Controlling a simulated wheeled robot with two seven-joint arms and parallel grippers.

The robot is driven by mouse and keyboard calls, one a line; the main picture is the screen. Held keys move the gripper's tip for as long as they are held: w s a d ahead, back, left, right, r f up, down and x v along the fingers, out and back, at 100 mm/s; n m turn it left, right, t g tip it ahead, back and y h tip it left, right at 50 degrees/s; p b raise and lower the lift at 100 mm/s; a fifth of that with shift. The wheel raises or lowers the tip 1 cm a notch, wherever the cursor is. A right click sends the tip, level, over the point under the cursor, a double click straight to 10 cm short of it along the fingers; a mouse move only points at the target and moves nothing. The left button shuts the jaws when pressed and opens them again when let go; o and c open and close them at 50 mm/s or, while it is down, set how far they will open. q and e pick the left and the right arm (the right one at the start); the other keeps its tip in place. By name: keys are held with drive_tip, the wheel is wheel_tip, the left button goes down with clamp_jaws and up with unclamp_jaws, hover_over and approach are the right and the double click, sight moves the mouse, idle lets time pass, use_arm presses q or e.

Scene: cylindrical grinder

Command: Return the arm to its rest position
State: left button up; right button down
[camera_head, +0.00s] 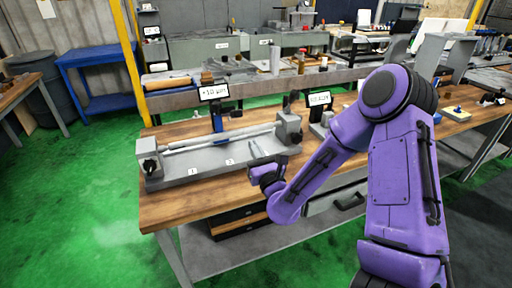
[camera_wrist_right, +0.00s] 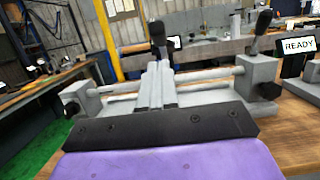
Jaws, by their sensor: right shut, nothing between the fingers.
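My right arm comes in from the right, purple with dark joints. Its gripper (camera_head: 257,150) is shut and empty, over the front right part of the grey bench fixture. In the right wrist view, the closed fingers (camera_wrist_right: 158,82) point away toward the fixture's bar. The fixture base (camera_head: 210,164) stands on the wooden workbench (camera_head: 190,208). A slim grey shaft (camera_head: 215,137) runs between its left end block (camera_head: 148,158) and right end block (camera_head: 290,128). The shaft also shows in the right wrist view (camera_wrist_right: 205,73), partly hidden by the fingers. My left gripper is out of view.
A display (camera_head: 214,92) stands behind the fixture. A second display (camera_head: 320,99) stands to its right and reads READY in the right wrist view (camera_wrist_right: 299,46). Drawers (camera_head: 237,217) sit below the bench. Green floor (camera_head: 85,210) is open at left.

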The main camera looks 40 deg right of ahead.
drive_tip(key=shift+s+d, duration=0.15)
drive_tip(key=s+a+f+n+g+y, duration=0.1)
drive_tip(key=s+a+f+n+g, duration=0.15)
drive_tip(key=f+n, duration=0.5)
drive_tip(key=s+a+f+n+g+y, duration=0.1)
drive_tip(key=s+f+n+g, duration=0.15)
drive_tip(key=f+n, duration=0.5)
drive_tip(key=s+a+f+n+g+y, duration=0.15)
drive_tip(key=f+n+g, duration=0.3)
drive_tip(key=n, duration=0.55)
drive_tip(key=s+a+f+n+g, duration=0.2)
drive_tip(key=s+f+n+g, duration=0.1)
drive_tip(key=s+f, duration=0.5)
drive_tip(key=s+a+f+n+g+b, duration=0.1)
drive_tip(key=s+f+n+g, duration=0.3)
drive_tip(key=s+f, duration=0.5)
drive_tip(key=s+a+n, duration=0.1)
drive_tip(key=s, duration=0.5)
drive_tip(key=shift+a, duration=0.4)
drive_tip(key=shift+s+r, duration=0.1)
